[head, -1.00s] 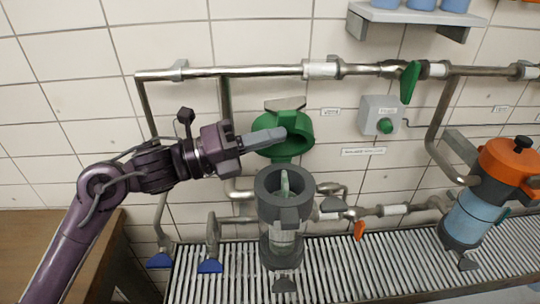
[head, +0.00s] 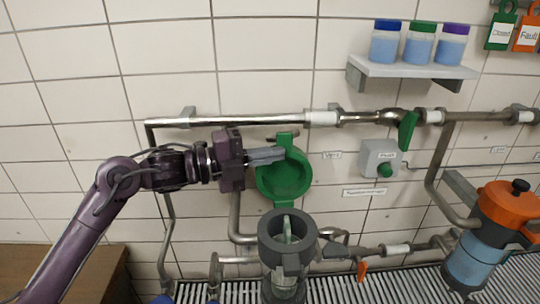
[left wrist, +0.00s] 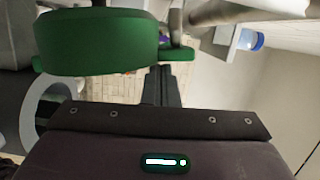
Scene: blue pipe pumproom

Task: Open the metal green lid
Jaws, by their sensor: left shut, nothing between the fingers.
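The green metal lid (head: 284,181) stands swung up, its round hollow underside facing me, above the grey cylindrical housing (head: 288,238). The housing's top is uncovered, with a pale piece visible inside. My left gripper (head: 279,155) is shut and empty, its fingers at the upper left part of the lid. In the left wrist view the lid (left wrist: 100,42) fills the upper left, close to the fingers (left wrist: 162,88). I cannot tell whether they touch it. My right gripper is not in view.
A steel pipe (head: 250,121) runs along the tiled wall just above the gripper. A green valve handle (head: 407,130) and a grey box with a green knob (head: 380,158) are to the right. An orange-lidded canister (head: 480,235) stands far right, and a shelf (head: 412,69) holds jars.

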